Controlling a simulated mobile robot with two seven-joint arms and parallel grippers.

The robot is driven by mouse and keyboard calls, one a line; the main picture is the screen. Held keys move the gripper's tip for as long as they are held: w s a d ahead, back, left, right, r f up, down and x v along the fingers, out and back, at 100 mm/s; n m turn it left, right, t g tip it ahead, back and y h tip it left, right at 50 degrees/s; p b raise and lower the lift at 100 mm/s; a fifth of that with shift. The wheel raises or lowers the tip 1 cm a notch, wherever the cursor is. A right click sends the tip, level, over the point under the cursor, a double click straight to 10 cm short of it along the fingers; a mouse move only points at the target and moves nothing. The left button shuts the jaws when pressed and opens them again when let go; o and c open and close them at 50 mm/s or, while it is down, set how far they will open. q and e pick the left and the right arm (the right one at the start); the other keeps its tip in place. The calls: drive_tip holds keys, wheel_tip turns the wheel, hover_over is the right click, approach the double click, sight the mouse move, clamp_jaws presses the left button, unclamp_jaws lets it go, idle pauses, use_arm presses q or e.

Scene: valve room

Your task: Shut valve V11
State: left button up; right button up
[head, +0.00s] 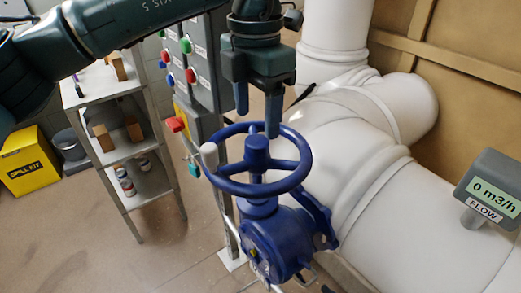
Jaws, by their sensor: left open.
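A blue handwheel (262,188) with a white knob (209,150) on its rim sits on a blue valve body (270,243) in the middle of the head view. No V11 label can be read on it. My left gripper (257,125) hangs above the wheel with its fingers pointing down. It is open and empty, with its two fingers over the far part of the wheel near the hub. I cannot tell whether a finger touches the wheel. A flow meter (490,187) at the right reads 0 m3/h. My right gripper is not in view.
Large white pipes (345,150) fill the space behind and right of the valve. A control panel (198,65) with coloured buttons stands behind the wheel. A metal shelf (138,150) and a yellow spill kit box (28,162) are at the left. The floor at lower left is clear.

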use_arm(q)
drive_tip(key=shift+f+n+b, duration=0.1)
drive_tip(key=shift+n+b, duration=0.3)
drive_tip(key=shift+n, duration=0.4)
drive_tip(key=n+b, duration=0.1)
drive_tip(key=n, duration=0.3)
drive_tip(key=shift+n, duration=0.3)
drive_tip(key=shift+n+b, duration=0.45)
drive_tip(key=shift+n, duration=0.45)
drive_tip(key=n+b, duration=0.1)
drive_tip(key=n, duration=0.1)
drive_tip(key=shift+n, duration=0.4)
drive_tip(key=n+b, duration=0.1)
drive_tip(key=n, duration=0.2)
drive_tip(key=shift+n+b, duration=0.4)
drive_tip(key=shift+n, duration=0.7)
